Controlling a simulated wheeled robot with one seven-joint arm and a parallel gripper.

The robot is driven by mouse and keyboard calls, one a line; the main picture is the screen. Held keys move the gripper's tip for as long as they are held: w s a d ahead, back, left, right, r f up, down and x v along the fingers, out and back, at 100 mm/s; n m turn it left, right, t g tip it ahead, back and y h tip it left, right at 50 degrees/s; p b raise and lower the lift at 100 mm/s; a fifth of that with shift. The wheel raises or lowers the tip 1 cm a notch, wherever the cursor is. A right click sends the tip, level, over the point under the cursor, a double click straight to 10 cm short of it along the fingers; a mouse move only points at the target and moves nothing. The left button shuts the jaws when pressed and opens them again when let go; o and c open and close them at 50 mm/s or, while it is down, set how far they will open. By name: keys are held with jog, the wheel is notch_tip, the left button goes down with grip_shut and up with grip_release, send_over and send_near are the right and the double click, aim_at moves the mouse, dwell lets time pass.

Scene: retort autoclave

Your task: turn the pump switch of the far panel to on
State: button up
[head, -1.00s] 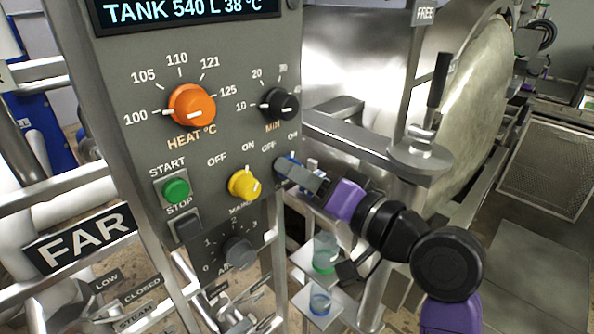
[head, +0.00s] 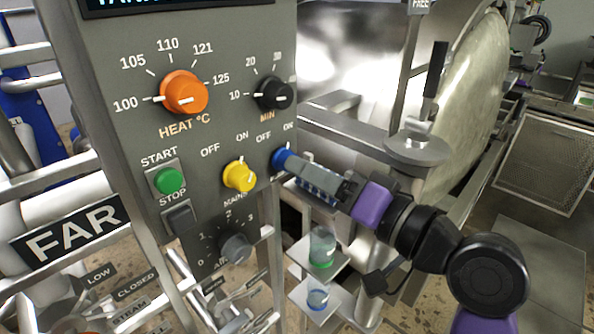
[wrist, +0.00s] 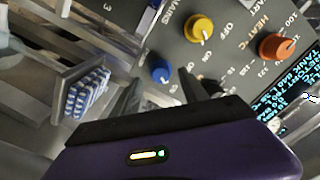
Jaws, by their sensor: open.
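The pump switch is the blue knob (head: 281,159) at the right edge of the panel's lower row, beside the yellow mains knob (head: 240,176). OFF and ON are printed above it; its own name label is hidden. In the wrist view the blue knob (wrist: 160,69) shows beyond my fingers, with white marks at its lower side. I cannot tell which setting it points to. My gripper (head: 303,171) is open and empty, in front of and slightly right of the knob. Contact is not clear in the head view.
The panel also bears an orange heat knob (head: 183,93), a black minutes knob (head: 273,95), green start button (head: 169,181) and grey air knob (head: 235,247). A FAR sign (head: 70,232) hangs at left. Small shelves with cups (head: 322,247) stand below my gripper; the metal vessel is right.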

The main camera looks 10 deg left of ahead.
jog(key=shift+b+v, duration=0.3)
jog(key=shift+v, duration=1.5)
jog(key=w+d+r+m+t+h, duration=0.2)
jog(key=w+d+t+h, duration=0.1)
jog(key=d+t, duration=0.3)
jog(key=s+d+f+m+t+h, duration=0.3)
jog(key=s+d+f+h, duration=0.5)
jog(key=d+f, duration=0.3)
jog(key=s+f+n+g+h, duration=0.1)
jog(key=s+f, duration=0.4)
jog(key=s, duration=0.5)
jog(key=s+d+f+n+g+h, duration=0.1)
jog(key=s+f+g, duration=0.1)
jog(key=s+f, duration=0.4)
jog(key=s+d+f+n+g+h+b, duration=0.1)
jog(key=s+f, duration=0.5)
jog(key=s, duration=0.8)
jog(key=shift+s+f+n+g, duration=0.2)
jog(key=shift+s+n+g, duration=0.2)
jog(key=shift+g, duration=0.2)
